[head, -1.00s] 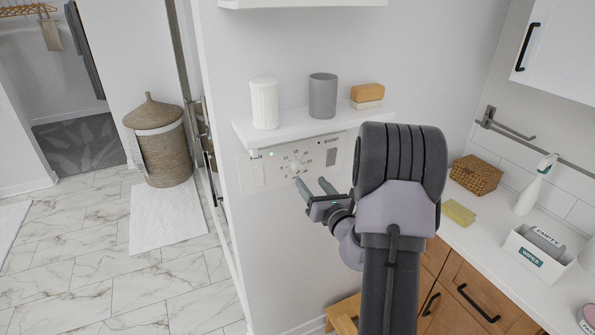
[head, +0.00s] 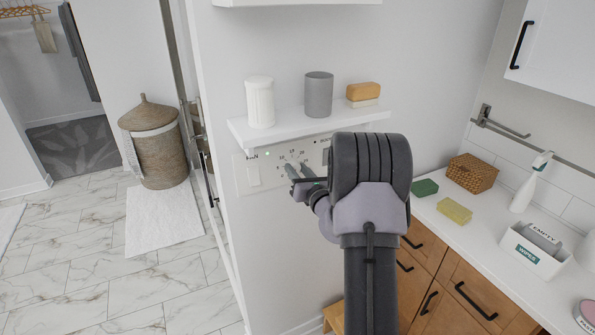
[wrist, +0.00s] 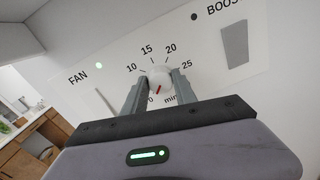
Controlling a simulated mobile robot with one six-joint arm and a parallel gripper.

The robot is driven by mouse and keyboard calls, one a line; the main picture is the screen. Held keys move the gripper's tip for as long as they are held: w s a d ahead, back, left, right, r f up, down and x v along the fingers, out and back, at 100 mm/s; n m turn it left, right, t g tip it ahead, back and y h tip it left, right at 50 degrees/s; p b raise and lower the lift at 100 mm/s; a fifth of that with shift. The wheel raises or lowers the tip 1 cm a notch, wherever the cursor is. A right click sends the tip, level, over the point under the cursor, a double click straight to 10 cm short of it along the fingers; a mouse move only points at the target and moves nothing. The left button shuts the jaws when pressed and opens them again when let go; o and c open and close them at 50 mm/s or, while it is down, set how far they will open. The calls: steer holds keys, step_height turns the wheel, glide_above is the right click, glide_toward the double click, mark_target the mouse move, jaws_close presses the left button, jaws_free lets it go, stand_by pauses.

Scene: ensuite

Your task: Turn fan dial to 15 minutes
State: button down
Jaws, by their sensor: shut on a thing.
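The fan dial (wrist: 159,77) is a white round knob with a red mark. The red mark is on its lower side and points down toward the 0. The number 15 stands above the knob, with 10 to its left and 20 and 25 to its right. My gripper (wrist: 158,84) is shut on the dial, one finger on each side. In the head view my gripper (head: 298,173) reaches the control panel (head: 241,181), and the fingers and arm hide most of the dial and the panel's right part.
A shelf (head: 283,127) juts out just above the panel, holding a white ribbed cup (head: 260,102), a grey cup (head: 319,95) and stacked soap bars (head: 363,93). A white rocker switch (head: 254,176) sits left of the dial. The counter (head: 490,228) is at the right.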

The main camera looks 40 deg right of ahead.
steer(key=shift+m+p, duration=0.3)
steer(key=shift+p, duration=0.2)
steer(key=shift+r+m+p, duration=0.2)
steer(key=shift+m+p, duration=0.8)
steer(key=shift+p, duration=0.25)
steer(key=m+p, duration=0.2)
steer(key=shift+m+p, duration=0.3)
steer(key=shift+p, duration=0.1)
steer(key=m+p, duration=0.3)
steer(key=shift+d+m, duration=0.1)
steer(key=shift+m, duration=0.2)
steer(key=m+p, duration=0.5)
steer(key=m, duration=0.2)
steer(key=shift+f+y, duration=0.15)
steer(key=shift+y, duration=0.25)
steer(key=m+p, duration=0.1)
steer(key=m, duration=0.2)
steer(key=shift+p, duration=0.4)
steer(key=m, duration=0.3)
steer(key=m+p, duration=0.1)
steer(key=m, duration=0.2)
steer(key=shift+f+m+y+p, duration=0.2)
steer(key=shift+m+y+p, duration=0.1)
steer(key=shift+m, duration=0.1)
